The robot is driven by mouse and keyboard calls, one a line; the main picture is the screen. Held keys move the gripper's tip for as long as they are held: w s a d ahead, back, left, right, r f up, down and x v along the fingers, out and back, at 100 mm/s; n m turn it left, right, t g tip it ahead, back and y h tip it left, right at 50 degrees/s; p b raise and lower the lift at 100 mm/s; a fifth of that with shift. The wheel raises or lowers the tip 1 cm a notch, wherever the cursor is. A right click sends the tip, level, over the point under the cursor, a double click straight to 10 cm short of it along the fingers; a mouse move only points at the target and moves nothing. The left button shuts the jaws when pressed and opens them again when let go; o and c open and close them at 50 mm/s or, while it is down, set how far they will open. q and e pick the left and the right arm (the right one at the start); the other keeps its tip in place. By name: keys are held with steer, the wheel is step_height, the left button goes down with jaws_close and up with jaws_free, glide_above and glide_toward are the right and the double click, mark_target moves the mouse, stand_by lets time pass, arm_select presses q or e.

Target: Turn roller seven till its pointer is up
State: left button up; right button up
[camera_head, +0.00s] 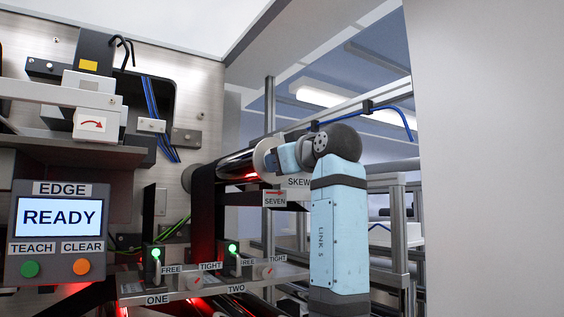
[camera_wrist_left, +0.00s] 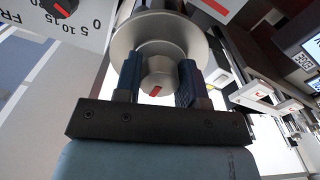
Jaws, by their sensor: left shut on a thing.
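Roller seven's pale round end flange (camera_head: 265,155) sits above the SEVEN label (camera_head: 275,199), at the end of the dark web in the head view. In the left wrist view the flange (camera_wrist_left: 160,35) has a smaller round hub (camera_wrist_left: 157,78) with a short red pointer mark (camera_wrist_left: 155,90), tilted in that picture. My left gripper (camera_wrist_left: 158,72) is shut on the hub, one finger on each side. In the head view my left gripper (camera_head: 277,158) is at the flange, with its fingers partly hidden. Whether the pointer is up cannot be told there. My right gripper is not in view.
A READY panel (camera_head: 57,217) with green and orange buttons is at the left. Levers labelled ONE and TWO stand on a rail (camera_head: 200,290) below the roller. A SKEW sign (camera_head: 298,182) is close to my wrist. A numbered dial (camera_wrist_left: 62,8) is beside the flange.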

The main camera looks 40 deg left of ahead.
arm_select(q)
steer(key=o, duration=0.9)
steer(key=shift+o, duration=0.2)
steer(key=b+v, duration=0.3)
steer(key=v, duration=1.1)
steer(key=shift+a, duration=0.1)
